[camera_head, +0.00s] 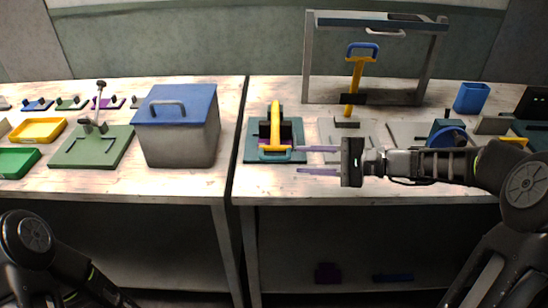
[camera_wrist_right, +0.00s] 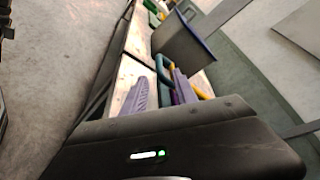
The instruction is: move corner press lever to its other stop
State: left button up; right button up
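A press with a teal base (camera_head: 250,152) stands at the near left of the right table.
Another press with an upright yellow lever (camera_head: 355,80) stands behind, under a grey frame (camera_head: 309,60). A blue-lidded grey box (camera_head: 180,140) and a green-based press (camera_head: 75,150) stand on the left table. A blue cup (camera_head: 471,98) is at the back right.

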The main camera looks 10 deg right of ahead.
aim_at(277, 160)
jog(key=shift+p+x, duration=0.55)
jog(key=shift+x, duration=3.45)
jog(key=shift+s, duration=0.1)
grip_shut()
jog(key=shift+s+f, duration=0.1)
jog(key=shift+f, duration=0.05)
